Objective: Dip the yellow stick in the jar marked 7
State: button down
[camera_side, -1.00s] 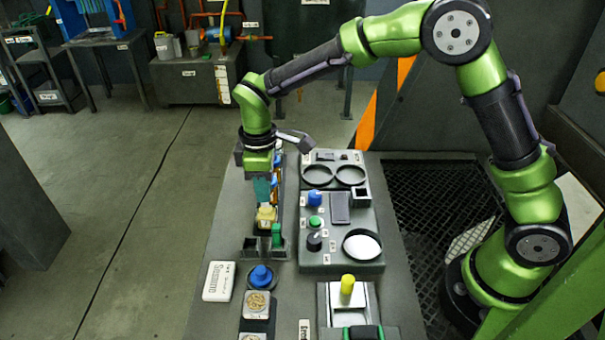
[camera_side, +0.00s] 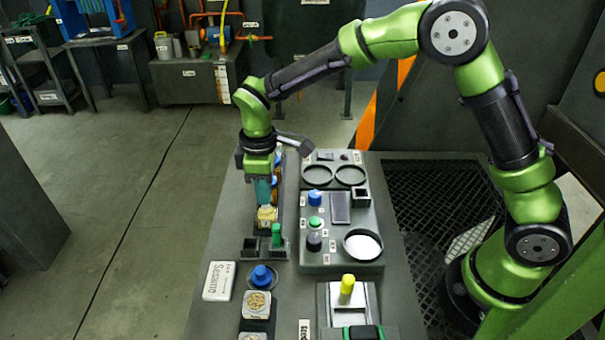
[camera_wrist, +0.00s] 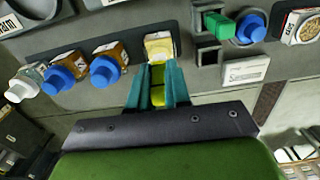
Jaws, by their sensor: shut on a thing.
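My gripper (camera_wrist: 157,88) has its teal fingers shut on the yellow stick (camera_wrist: 157,97), which shows as a yellow block between them. In the side view my gripper (camera_side: 263,190) points down over the row of jars at the left of the table. An uncapped jar with pale yellow contents (camera_wrist: 160,46) lies straight beyond the fingertips and also shows in the side view (camera_side: 267,215). The stick's lower end is hidden, so I cannot tell whether it is inside this jar or above it. No number 7 is readable on it.
A holder (camera_side: 250,247) with a green stick (camera_side: 277,235) is close in front. A grey panel (camera_side: 340,260) with dishes and knobs lies to the right. A white box (camera_side: 219,281) is at the front left.

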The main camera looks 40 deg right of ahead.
aim_at(266, 208)
jog(key=shift+f, duration=0.35)
dwell(0.3)
jog(key=shift+f, duration=0.3)
jog(key=shift+f, duration=0.45)
jog(key=shift+f, duration=0.3)
jog(key=shift+f, duration=0.1)
dwell(1.3)
jog(key=shift+r, duration=2.15)
jog(key=shift+r, duration=2.5)
